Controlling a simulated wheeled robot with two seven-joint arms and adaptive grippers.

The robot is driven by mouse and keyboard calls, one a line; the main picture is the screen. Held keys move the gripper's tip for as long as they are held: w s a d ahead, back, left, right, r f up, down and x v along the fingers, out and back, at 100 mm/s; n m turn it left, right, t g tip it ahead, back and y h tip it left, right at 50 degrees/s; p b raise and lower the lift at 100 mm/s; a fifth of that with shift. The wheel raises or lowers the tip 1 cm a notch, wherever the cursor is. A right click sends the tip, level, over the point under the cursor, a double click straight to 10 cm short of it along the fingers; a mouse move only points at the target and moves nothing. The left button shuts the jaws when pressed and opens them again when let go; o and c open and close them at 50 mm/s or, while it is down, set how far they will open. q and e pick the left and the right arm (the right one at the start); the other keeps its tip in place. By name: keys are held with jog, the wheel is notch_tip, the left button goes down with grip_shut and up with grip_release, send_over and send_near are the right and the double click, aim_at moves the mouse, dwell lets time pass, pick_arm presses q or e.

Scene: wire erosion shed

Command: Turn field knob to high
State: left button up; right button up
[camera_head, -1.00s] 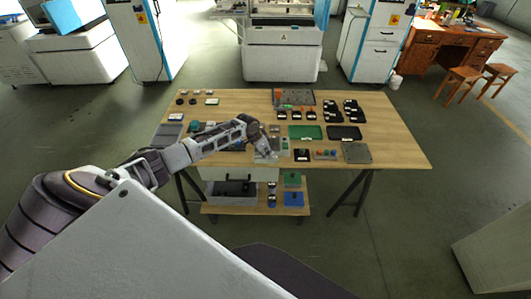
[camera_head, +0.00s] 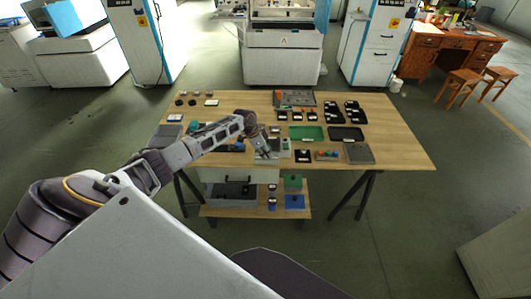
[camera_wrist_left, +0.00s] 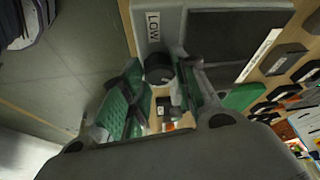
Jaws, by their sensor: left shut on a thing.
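The field knob (camera_wrist_left: 158,70) is a dark round knob on a grey box (camera_wrist_left: 150,8) in the left wrist view. A white label reading LOW (camera_wrist_left: 153,26) sits on the box beside the knob. My left gripper (camera_wrist_left: 160,80) has green finger pads, one on each side of the knob, and is shut on it. In the head view my left gripper (camera_head: 263,150) is over the small devices near the table's front middle. The knob is hidden there, and its pointer cannot be made out in either view. My right gripper is not in view.
The wooden table (camera_head: 400,145) carries a green tray (camera_head: 308,133), a black tray (camera_head: 345,133) and a grey plate (camera_head: 358,153) to the right of my gripper. Several small black parts lie behind. A lower shelf (camera_head: 240,211) holds boxes. Bare wood lies at the table's right end.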

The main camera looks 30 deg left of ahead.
pick_arm(q)
jog(key=o, duration=1)
jog(key=shift+a+r, duration=0.1)
jog(key=shift+r, duration=0.05)
jog(key=v, duration=0.7)
jog(key=shift+r, duration=0.3)
jog(key=shift+s, duration=0.1)
